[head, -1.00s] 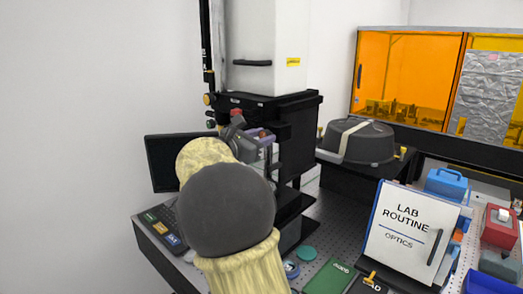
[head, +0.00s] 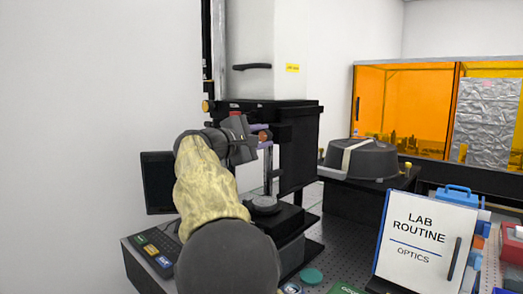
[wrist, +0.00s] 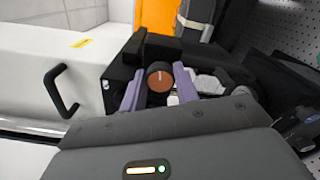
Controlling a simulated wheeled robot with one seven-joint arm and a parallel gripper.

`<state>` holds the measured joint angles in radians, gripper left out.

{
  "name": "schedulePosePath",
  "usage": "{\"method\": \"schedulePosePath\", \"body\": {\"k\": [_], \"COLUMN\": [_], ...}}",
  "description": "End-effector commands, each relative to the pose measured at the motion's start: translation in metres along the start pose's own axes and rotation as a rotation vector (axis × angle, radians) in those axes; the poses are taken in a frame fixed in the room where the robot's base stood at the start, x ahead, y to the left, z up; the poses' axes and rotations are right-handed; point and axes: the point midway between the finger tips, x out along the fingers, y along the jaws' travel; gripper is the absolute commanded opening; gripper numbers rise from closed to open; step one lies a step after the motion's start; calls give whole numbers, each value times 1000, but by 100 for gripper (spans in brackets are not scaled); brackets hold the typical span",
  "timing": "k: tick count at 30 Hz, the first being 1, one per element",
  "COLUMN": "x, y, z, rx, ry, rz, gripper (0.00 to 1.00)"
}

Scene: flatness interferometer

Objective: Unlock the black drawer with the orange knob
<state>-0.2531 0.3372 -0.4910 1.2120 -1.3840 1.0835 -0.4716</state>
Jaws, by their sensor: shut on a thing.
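The black drawer (head: 290,135) is a dark box-like unit below a white tall housing in the head view. Its orange knob (wrist: 160,77), with a pale line mark on its face, shows between my fingers in the wrist view. My gripper (wrist: 158,85) has its two purple fingers either side of the knob, shut on it. In the head view my gripper (head: 264,137) reaches the front of the black unit from the left, and the knob is small there. The wrist view shows the mark close to upright. Any latch is not visible.
A black handle (head: 252,66) is on the white housing above. A round grey part (head: 264,203) sits on the stage below my gripper. A dark monitor (head: 158,183) and keyboard (head: 150,250) are at left. A white "Lab Routine" board (head: 425,240) stands at right.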

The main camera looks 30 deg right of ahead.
Motion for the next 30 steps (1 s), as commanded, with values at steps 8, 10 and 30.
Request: {"method": "schedulePosePath", "body": {"k": [8, 10, 30], "x": [0, 0, 0], "y": [-3, -2, -1], "z": [-2, -1, -1], "rx": [141, 159, 179], "ry": [0, 0, 0], "rz": [-2, -2, -3], "gripper": [8, 8, 52]}}
